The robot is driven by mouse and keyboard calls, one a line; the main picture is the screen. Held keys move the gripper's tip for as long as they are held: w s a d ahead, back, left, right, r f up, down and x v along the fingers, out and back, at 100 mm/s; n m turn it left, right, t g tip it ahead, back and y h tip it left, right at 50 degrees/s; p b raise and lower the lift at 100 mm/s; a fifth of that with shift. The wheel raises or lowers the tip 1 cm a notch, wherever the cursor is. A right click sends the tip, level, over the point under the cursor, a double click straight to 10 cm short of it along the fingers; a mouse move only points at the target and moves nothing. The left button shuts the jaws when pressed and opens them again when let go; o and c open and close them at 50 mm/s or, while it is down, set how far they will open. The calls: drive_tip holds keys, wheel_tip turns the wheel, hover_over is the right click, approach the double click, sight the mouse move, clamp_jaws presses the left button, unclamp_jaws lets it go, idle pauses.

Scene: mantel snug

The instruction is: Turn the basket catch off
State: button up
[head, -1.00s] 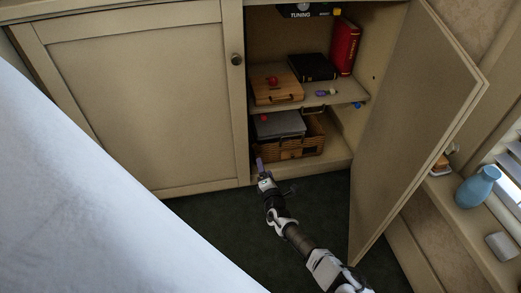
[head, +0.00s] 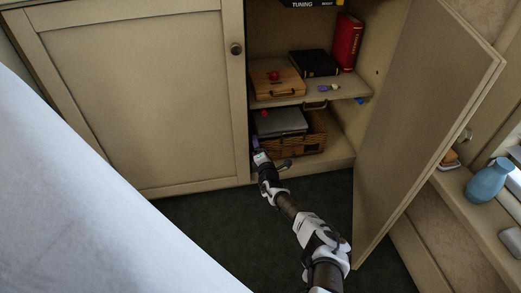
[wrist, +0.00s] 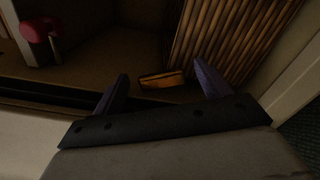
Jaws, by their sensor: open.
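The wicker basket (head: 308,143) stands on the cabinet's bottom shelf, with a grey flat item (head: 281,122) on top. Its slatted brown side fills the upper right of the wrist view (wrist: 225,40). My gripper (head: 256,145) is open at the basket's left front, its purple fingertips just inside the cabinet opening. In the wrist view my gripper (wrist: 162,70) has a small orange-brown piece (wrist: 162,79) showing between its fingers, with no clear contact. A red knob-like part (wrist: 40,32) shows at upper left there. I cannot tell which small part is the catch.
The right cabinet door (head: 430,130) stands open, right of my arm. The closed left door (head: 140,100) is beside the opening. The shelf (head: 340,91) above holds a wooden box (head: 277,87) and books. A white surface (head: 70,200) covers the lower left.

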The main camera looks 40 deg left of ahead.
drive_tip(key=c, duration=1)
drive_tip(key=shift+r+n, duration=0.15)
drive_tip(key=shift+n, duration=0.65)
drive_tip(key=o, duration=1)
drive_tip(key=shift+m, duration=0.3)
